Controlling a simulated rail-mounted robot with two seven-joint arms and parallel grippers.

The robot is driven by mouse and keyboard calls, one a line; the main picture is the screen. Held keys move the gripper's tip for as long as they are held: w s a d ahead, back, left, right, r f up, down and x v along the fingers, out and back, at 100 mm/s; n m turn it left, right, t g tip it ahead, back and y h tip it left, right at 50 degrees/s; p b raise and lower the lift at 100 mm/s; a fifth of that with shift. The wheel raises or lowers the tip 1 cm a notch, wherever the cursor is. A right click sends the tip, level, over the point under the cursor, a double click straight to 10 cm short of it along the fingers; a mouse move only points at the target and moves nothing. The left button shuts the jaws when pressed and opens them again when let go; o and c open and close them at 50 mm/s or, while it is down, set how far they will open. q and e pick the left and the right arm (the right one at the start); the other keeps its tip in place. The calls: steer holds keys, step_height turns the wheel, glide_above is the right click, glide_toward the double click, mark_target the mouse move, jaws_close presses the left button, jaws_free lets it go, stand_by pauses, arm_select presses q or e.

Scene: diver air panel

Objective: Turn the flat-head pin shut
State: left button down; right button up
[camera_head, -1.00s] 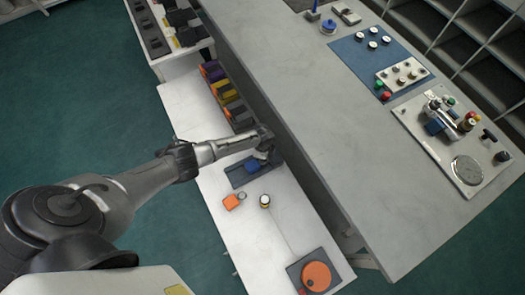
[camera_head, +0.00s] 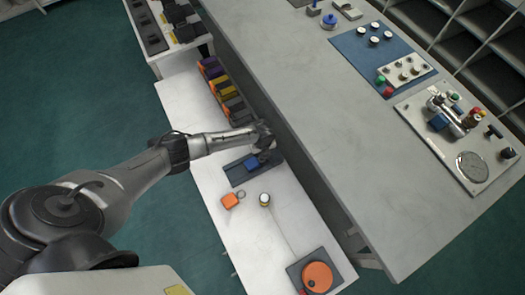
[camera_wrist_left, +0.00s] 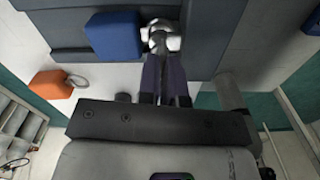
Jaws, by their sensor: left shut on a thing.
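The flat-head pin (camera_wrist_left: 161,37) shows as a pale metal piece at the tips of my left gripper (camera_wrist_left: 164,58) in the left wrist view. It stands beside a blue block (camera_wrist_left: 115,36) on a dark plate (camera_wrist_left: 50,27). My left gripper's dark fingers are close together and shut on the pin; its exact turn angle is hard to read. In the head view my left gripper (camera_head: 264,152) reaches down over the dark plate (camera_head: 240,174), just right of the blue block (camera_head: 252,163), and hides the pin. My right gripper is in neither view.
An orange tag with a ring (camera_head: 229,200) and a small white-and-dark cylinder (camera_head: 265,199) lie near the plate on the white bench (camera_head: 290,228). An orange wheel (camera_head: 317,276) sits further along. Several coloured blocks (camera_head: 225,92) line the back. The grey counter (camera_head: 310,130) rises close by.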

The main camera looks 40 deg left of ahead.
arm_select(q)
steer(key=m+b, duration=0.1)
steer(key=m, duration=0.2)
steer(key=shift+w+m, duration=0.1)
steer(key=shift+m, duration=0.3)
steer(key=m+b, duration=0.1)
steer(key=m, duration=0.2)
steer(key=shift+m, duration=0.3)
steer(key=m+b, duration=0.2)
steer(key=m, duration=0.3)
steer(key=shift+m+b, duration=0.85)
steer(key=shift+m, duration=0.35)
steer(key=m+b, duration=0.4)
steer(key=b, duration=0.5)
steer(key=shift+f, duration=0.1)
steer(key=shift+d+r+m+b, duration=0.1)
steer(key=shift+r+m+b, duration=0.3)
steer(key=shift+b, duration=0.6)
steer(key=shift+f, duration=0.1)
